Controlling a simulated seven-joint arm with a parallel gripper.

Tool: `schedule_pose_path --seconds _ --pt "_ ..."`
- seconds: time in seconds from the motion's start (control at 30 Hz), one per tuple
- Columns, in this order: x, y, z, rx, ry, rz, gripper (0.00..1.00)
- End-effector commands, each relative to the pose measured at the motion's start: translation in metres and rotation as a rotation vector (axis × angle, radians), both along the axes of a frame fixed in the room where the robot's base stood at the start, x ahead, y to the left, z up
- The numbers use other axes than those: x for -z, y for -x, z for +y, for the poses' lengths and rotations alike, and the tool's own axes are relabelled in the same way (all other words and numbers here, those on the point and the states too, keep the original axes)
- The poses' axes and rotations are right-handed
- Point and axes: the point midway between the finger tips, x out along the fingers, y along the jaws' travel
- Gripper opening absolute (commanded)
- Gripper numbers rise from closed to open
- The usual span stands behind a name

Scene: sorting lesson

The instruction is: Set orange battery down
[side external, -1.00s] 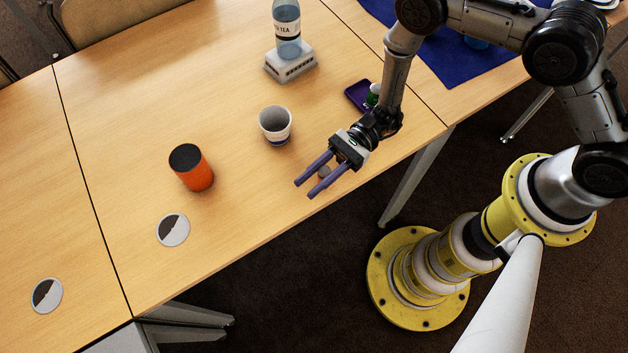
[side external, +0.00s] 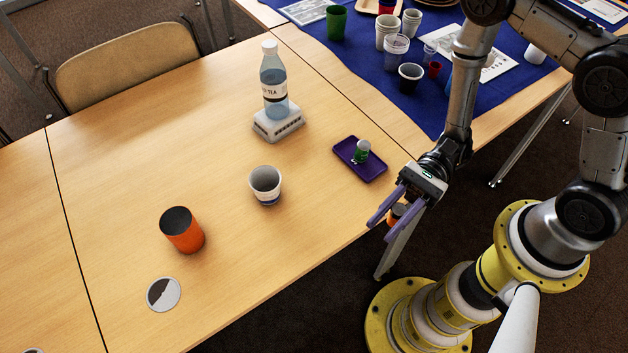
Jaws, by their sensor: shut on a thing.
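My gripper (side external: 392,207) has purple fingers. They are closed on a small orange and dark battery (side external: 397,213), which is partly hidden by the fingers. In this view the gripper hangs at the table's front edge, to the right of the white cup and below the purple tray (side external: 348,148). A small green and white battery-like thing (side external: 362,152) stands upright on that tray. The held battery shows apart from the tray. How high it is above the table cannot be told.
A tea bottle (side external: 274,90) stands on a white block (side external: 277,127). Cups crowd the blue cloth (side external: 350,62). The table between the cup and tray is clear.

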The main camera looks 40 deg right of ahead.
Motion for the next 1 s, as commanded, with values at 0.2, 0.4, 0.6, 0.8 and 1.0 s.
schedule_pose_path --seconds 0.2,0.4,0.6,0.8,1.0 --pt "0.006 -0.027 0.003 0.099 0.000 -0.002 0.00" --pt "0.017 -0.113 0.009 0.349 -0.001 -0.004 0.00" --pt "0.014 -0.203 0.017 0.596 -0.003 -0.006 0.00" --pt "0.002 -0.273 0.030 0.790 -0.003 -0.004 0.00" --pt "-0.008 -0.304 0.052 0.862 -0.004 -0.002 0.00"
